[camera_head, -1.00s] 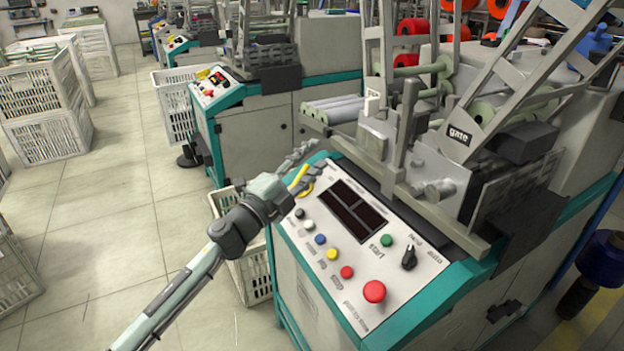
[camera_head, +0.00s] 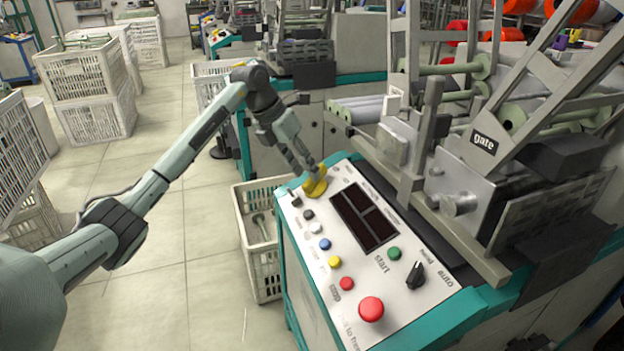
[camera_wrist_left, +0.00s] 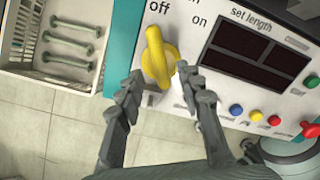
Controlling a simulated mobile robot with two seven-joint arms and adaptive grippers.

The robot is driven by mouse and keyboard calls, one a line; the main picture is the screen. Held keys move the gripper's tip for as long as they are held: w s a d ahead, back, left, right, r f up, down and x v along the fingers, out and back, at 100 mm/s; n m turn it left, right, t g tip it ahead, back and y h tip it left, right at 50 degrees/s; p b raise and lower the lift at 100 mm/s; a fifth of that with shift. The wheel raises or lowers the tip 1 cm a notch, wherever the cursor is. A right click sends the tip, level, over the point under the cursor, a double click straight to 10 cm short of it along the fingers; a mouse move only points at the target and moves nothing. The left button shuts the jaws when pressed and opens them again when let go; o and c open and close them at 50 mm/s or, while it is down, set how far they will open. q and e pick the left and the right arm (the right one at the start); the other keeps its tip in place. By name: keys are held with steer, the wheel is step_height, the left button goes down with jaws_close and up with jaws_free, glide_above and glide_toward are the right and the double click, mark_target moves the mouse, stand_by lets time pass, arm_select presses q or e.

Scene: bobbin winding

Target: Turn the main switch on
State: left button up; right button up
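The main switch (camera_wrist_left: 159,57) is a yellow rotary knob on the white control panel. In the left wrist view its handle points up, close to the "off" label, with "on" to its right. In the head view the yellow switch (camera_head: 315,182) sits at the panel's upper left corner. My left gripper (camera_head: 304,167) reaches the switch from above. In the left wrist view the open fingers (camera_wrist_left: 163,92) stand on either side of the knob's lower end, with a gap between them. I cannot tell whether either finger touches it. My right gripper is not in view.
The control panel (camera_head: 345,295) carries several coloured buttons, a dark display (camera_head: 364,217), a black selector (camera_head: 415,275) and a red stop button (camera_head: 371,309). A white crate (camera_head: 262,255) with bobbins stands left of the machine. A metal frame rises behind the panel.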

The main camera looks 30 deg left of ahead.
arm_select(q)
steer(key=shift+x, duration=1.95)
jaws_close()
